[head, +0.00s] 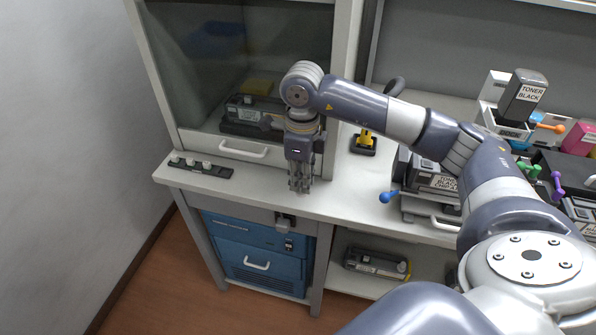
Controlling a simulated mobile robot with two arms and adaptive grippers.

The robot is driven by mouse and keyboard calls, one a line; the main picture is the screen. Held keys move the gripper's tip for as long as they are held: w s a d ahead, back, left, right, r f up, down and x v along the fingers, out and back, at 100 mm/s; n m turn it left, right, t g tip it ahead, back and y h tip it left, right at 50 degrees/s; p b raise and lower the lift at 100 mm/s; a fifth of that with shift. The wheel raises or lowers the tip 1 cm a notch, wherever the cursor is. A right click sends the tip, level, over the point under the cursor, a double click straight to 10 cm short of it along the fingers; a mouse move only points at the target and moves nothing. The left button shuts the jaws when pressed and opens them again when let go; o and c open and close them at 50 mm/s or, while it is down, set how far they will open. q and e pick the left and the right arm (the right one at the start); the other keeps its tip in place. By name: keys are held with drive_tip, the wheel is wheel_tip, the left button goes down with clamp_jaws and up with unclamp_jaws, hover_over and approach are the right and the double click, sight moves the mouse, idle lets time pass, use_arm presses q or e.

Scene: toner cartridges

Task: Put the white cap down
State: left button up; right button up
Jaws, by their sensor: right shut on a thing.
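My right gripper (299,186) points straight down over the white counter (255,187), in front of the glass-fronted cabinet. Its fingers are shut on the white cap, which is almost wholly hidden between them. I cannot tell whether the cap touches the counter. A black strip (221,172) lies on the counter to the left of the gripper. Small white caps (190,162) stand on it, and its right end looks bare. My left gripper is not in view.
A yellow-and-black tool (363,141) stands to the right. Toner cartridges (522,96) and coloured parts crowd the right side. The counter between strip and gripper is clear.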

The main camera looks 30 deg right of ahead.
drive_tip(key=w, duration=0.1)
drive_tip(key=w+d, duration=0.1)
drive_tip(key=w, duration=0.2)
drive_tip(key=shift+d+f+p, duration=0.2)
drive_tip(key=shift+d+p, duration=0.15)
drive_tip(key=shift+p, duration=0.05)
drive_tip(key=shift+f+p, duration=0.7)
drive_tip(key=shift+f, duration=0.85)
drive_tip(key=shift+w+d+f, duration=0.1)
drive_tip(key=shift+f, duration=0.25)
drive_tip(key=o, duration=0.7)
drive_tip(key=shift+r, duration=0.3)
wheel_tip(320, 180, up, 12)
drive_tip(key=b, duration=0.2)
drive_tip(key=shift+f+b, duration=0.15)
drive_tip(key=shift+b, duration=0.2)
